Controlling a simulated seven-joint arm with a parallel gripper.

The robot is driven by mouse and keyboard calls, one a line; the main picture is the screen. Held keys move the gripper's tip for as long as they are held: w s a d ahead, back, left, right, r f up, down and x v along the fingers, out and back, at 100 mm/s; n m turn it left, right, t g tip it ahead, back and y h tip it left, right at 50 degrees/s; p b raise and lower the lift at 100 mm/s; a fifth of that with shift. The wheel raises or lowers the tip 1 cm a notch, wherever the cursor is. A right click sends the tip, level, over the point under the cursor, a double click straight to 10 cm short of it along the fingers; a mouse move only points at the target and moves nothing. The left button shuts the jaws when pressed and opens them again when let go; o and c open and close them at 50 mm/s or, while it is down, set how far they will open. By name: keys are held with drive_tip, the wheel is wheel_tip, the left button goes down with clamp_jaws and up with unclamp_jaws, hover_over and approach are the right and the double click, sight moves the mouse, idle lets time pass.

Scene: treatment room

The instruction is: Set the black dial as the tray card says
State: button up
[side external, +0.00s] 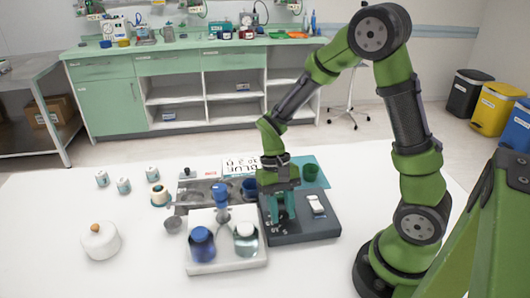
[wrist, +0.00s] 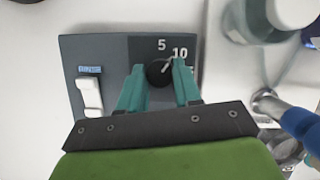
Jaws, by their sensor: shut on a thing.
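The black dial (wrist: 157,74) sits on a dark grey panel (wrist: 101,52) and shows between my fingers in the wrist view. Its white mark points up and right, toward the printed 10; a 5 is printed above it. My gripper (wrist: 159,70) is shut on the dial, one teal finger on each side. In the side view my gripper (side external: 282,207) reaches down onto the left part of the panel (side external: 312,231) and hides the dial.
A white rocker switch (wrist: 90,97) is on the same panel. Left of the panel stands a white tray (side external: 228,265) with a blue jar (side external: 202,245) and a clear jar.

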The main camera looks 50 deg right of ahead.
drive_tip(key=shift+m+t, duration=0.3)
drive_tip(key=shift+m, duration=0.6)
drive_tip(key=shift+y, duration=0.3)
drive_tip(key=o, duration=1)
drive_tip(key=shift+o, duration=0.2)
drive_tip(key=v, duration=1.7)
